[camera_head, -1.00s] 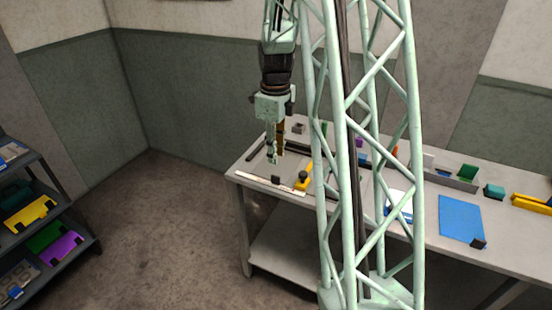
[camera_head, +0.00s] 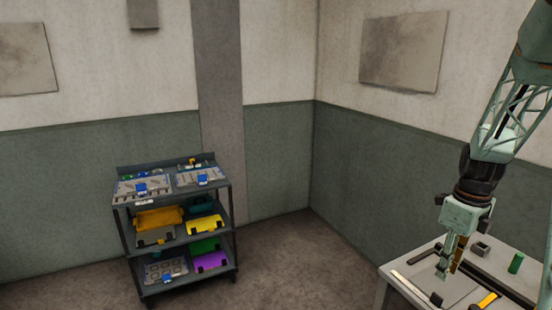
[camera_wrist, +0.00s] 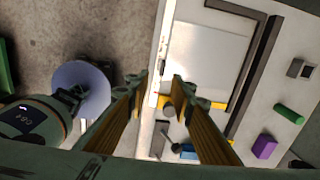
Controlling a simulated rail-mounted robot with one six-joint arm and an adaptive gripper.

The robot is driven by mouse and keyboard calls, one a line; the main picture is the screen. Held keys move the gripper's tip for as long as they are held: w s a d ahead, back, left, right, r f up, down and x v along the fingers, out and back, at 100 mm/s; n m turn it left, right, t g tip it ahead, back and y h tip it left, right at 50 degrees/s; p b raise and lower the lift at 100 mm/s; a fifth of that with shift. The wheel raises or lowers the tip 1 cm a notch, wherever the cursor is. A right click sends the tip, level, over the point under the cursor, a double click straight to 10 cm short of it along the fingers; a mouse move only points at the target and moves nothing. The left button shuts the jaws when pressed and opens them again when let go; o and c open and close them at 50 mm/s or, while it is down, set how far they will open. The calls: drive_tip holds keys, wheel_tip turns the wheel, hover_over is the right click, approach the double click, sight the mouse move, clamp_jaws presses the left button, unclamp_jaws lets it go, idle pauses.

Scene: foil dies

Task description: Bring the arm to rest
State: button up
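My gripper (camera_head: 446,268) hangs fingers-down above the left end of the workbench (camera_head: 392,292) in the head view. In the wrist view my gripper (camera_wrist: 163,88) shows two fingers with a clear gap between them and nothing held. Below it lie a light square plate (camera_wrist: 205,62) in a dark frame and a small grey knob (camera_wrist: 168,108). My arm runs up to the right edge of the head view.
A shelf cart (camera_head: 172,190) with yellow, green and purple bins and trays stands against the far wall. A green cylinder (camera_head: 515,262) and a grey block (camera_head: 481,250) are on the bench; a purple block (camera_wrist: 264,146) shows in the wrist view. The floor between is clear.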

drive_tip(key=s+a+r+n+t, duration=0.1)
drive_tip(key=s+a+r+n, duration=0.4)
drive_tip(key=a+r+n, duration=0.4)
drive_tip(key=s+a+r+n+t, duration=0.1)
drive_tip(key=s+a+r+n, duration=0.45)
drive_tip(key=a+r, duration=0.6)
drive_tip(key=s+a+r+n+t, duration=0.1)
drive_tip(key=s+a+r+n, duration=0.1)
drive_tip(key=s+a+n, duration=0.5)
drive_tip(key=s+a+r+n, duration=0.3)
drive_tip(key=s+a+n, duration=0.4)
drive_tip(key=s+n, duration=0.3)
drive_tip(key=shift+s+r+t, duration=0.25)
drive_tip(key=shift+s+t, duration=0.15)
drive_tip(key=shift+s, duration=1.05)
drive_tip(key=shift+d, duration=0.15)
